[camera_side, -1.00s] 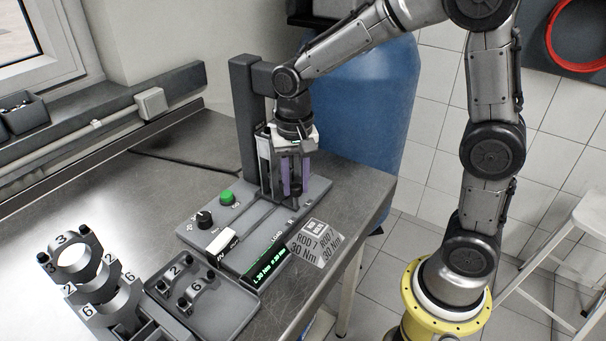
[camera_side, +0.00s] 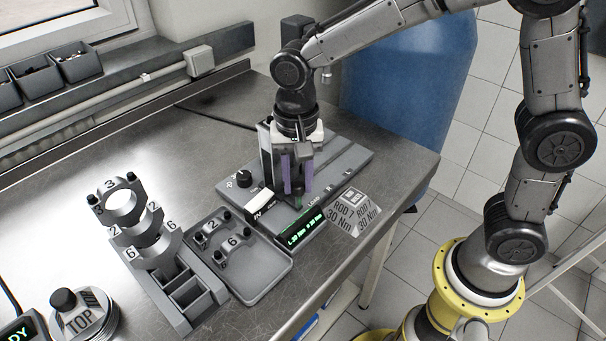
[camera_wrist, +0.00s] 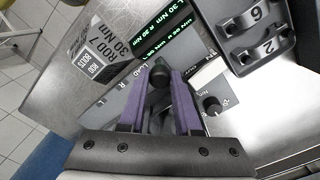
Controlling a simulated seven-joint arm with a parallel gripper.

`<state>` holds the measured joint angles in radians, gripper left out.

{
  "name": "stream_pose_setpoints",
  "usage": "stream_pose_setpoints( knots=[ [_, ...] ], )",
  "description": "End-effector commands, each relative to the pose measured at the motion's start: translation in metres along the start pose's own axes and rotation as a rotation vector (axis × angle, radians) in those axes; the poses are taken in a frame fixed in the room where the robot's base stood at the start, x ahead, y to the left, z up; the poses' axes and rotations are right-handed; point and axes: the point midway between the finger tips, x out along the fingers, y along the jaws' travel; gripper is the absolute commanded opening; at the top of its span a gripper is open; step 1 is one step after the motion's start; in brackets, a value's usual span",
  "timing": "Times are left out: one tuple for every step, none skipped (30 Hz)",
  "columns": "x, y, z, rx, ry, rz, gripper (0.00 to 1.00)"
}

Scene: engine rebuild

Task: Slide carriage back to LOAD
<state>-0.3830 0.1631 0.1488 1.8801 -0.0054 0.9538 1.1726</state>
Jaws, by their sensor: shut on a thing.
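A grey fixture base (camera_side: 345,158) with a slide track lies on the steel bench, with markings including LOAD (camera_side: 313,201) along its front edge. My gripper (camera_side: 297,190), with purple fingers, points down at the LOAD end of the track. In the wrist view my gripper (camera_wrist: 160,88) is shut on a dark round-topped knob (camera_wrist: 160,77), seemingly the carriage's handle. The carriage body is mostly hidden by my fingers and wrist. I cannot tell whether it sits exactly at LOAD.
A lit green display (camera_side: 304,230) and a white switch (camera_side: 260,203) are close to my fingers.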

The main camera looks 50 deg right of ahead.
Motion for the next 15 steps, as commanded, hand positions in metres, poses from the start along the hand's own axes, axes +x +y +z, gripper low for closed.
stream_pose_setpoints(
  knots=[
    [-0.0021, -0.0035, 0.0028, -0.001, -0.003, -0.01, 0.0],
    [-0.0021, -0.0038, 0.0031, -0.001, -0.003, -0.011, 0.0],
    [-0.0021, -0.0042, 0.0034, -0.001, -0.003, -0.012, 0.0],
    [-0.0021, -0.0043, 0.0035, -0.001, -0.004, -0.012, 0.0],
    [-0.0021, -0.0045, 0.0037, -0.001, -0.004, -0.013, 0.0],
    [-0.0022, -0.0048, 0.0039, -0.001, -0.004, -0.013, 0.0],
    [-0.0022, -0.0049, 0.0039, -0.001, -0.004, -0.014, 0.0],
    [-0.0022, -0.005, 0.004, -0.002, -0.004, -0.014, 0.0],
    [-0.0022, -0.0052, 0.0041, -0.002, -0.004, -0.014, 0.0],
    [-0.0022, -0.0053, 0.0041, -0.002, -0.004, -0.015, 0.0],
    [-0.0023, -0.0055, 0.0041, -0.003, -0.004, -0.015, 0.33],
    [-0.0022, -0.0055, 0.0041, -0.003, -0.003, -0.015, 0.41],
    [-0.0022, -0.0054, 0.004, -0.003, -0.003, -0.015, 0.46],
    [-0.0021, -0.0052, 0.0038, -0.003, -0.003, -0.015, 0.51],
    [-0.0019, -0.0049, 0.0036, -0.002, -0.003, -0.014, 0.59]
  ],
)
